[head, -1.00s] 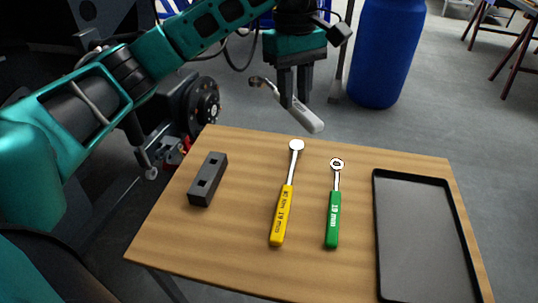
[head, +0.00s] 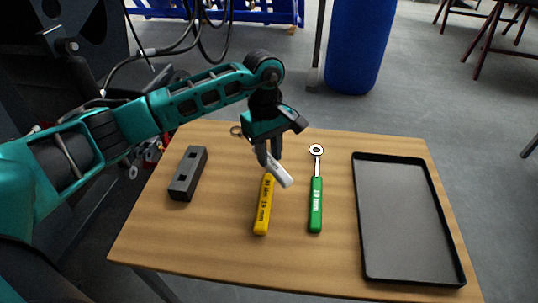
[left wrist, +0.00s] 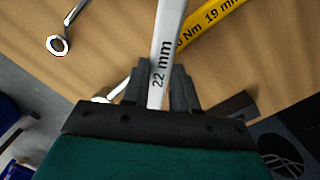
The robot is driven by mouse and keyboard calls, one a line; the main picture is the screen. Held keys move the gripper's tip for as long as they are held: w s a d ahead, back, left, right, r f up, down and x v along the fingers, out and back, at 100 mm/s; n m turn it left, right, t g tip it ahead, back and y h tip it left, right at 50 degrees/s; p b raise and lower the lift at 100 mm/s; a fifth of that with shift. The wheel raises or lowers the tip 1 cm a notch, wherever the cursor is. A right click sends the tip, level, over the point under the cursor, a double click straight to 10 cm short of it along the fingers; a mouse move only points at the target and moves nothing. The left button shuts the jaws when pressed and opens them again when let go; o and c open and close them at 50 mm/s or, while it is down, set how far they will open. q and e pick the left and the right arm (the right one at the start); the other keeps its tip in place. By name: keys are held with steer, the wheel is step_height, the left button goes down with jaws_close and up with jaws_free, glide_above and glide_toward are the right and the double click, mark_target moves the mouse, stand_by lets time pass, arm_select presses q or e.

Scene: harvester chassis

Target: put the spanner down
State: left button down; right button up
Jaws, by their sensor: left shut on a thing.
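The spanner has a white-grey handle (head: 280,175) marked 22 mm, which also shows in the left wrist view (left wrist: 168,40). My left gripper (head: 268,160) is shut on this handle, and its fingers flank it in the left wrist view (left wrist: 156,90). The spanner's ring end (head: 236,131) sticks out to the left of the gripper. The handle's lower end overlaps the top of the yellow tool in the head view. I cannot tell whether the spanner touches the table or the yellow tool. My right gripper is not in view.
On the wooden table (head: 220,220) lie the yellow-handled tool (head: 264,208), a green-handled 19 mm ring spanner (head: 316,205), a dark block with two holes (head: 188,174) and a black tray (head: 410,220). The tray is empty. Bare wood shows between block and yellow tool.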

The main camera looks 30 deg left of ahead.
arm_select(q)
steer(key=shift+f, duration=0.7)
steer(key=shift+f+b, duration=0.5)
steer(key=shift+b, duration=0.05)
steer(key=c, duration=0.9)
jaws_free()
steer(key=shift+o, duration=0.2)
steer(key=shift+r+p, duration=0.6)
steer(key=shift+p, duration=0.05)
step_height(320, 180, up, 12)
steer(key=a, duration=0.1)
steer(key=shift+w, duration=0.25)
steer(key=shift+f, duration=0.15)
